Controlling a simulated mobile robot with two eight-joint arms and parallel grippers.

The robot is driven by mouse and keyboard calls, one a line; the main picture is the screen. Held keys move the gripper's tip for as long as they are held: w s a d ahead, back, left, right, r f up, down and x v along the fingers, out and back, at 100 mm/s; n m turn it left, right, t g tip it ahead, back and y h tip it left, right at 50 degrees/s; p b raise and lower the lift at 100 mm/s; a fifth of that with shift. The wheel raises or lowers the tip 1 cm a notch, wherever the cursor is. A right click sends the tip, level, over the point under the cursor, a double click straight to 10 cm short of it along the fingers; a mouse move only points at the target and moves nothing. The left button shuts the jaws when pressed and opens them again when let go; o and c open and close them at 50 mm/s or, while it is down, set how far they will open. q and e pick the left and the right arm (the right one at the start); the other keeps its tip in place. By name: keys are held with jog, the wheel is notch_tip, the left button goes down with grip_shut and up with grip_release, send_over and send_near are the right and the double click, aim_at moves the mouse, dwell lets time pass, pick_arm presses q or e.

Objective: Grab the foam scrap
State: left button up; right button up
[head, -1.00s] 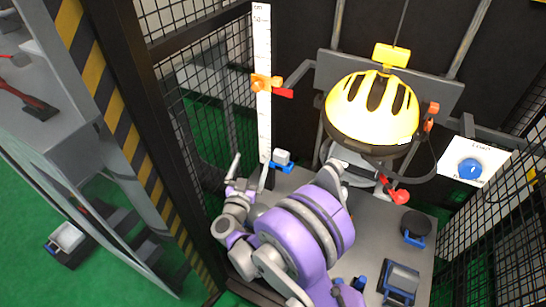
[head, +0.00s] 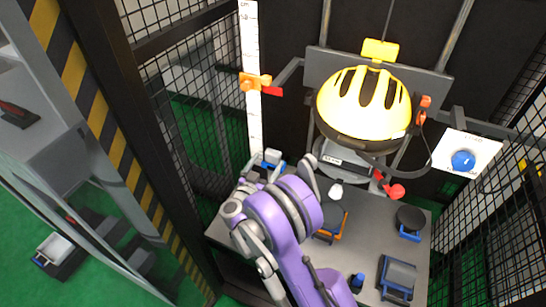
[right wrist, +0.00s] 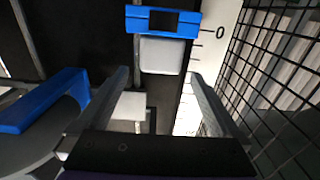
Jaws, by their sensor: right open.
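A small pale block (head: 273,155), which looks like the foam scrap, sits in a blue holder (head: 276,166) by the foot of the white ruler. In the right wrist view the block (right wrist: 162,55) is just past my fingertips, under the blue holder (right wrist: 162,20) in the picture. My right gripper (head: 280,172) is open and empty, and its arm covers part of the base plate. In the right wrist view the right gripper (right wrist: 160,76) has its two fingers to either side of the block's line, apart from it. My left gripper is not in view.
The ruler (head: 250,90) with an orange clamp (head: 254,81) stands close by. Wire mesh (head: 195,95) is on the left. A yellow helmet (head: 363,100) hangs to the right above the base plate (head: 385,235). Several pads lie there, one dark round pad (head: 410,218).

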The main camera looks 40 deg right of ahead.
jog(key=shift+x, duration=1.1)
jog(key=shift+a, duration=0.1)
jog(key=c, duration=1.3)
jog(key=shift+r, duration=0.1)
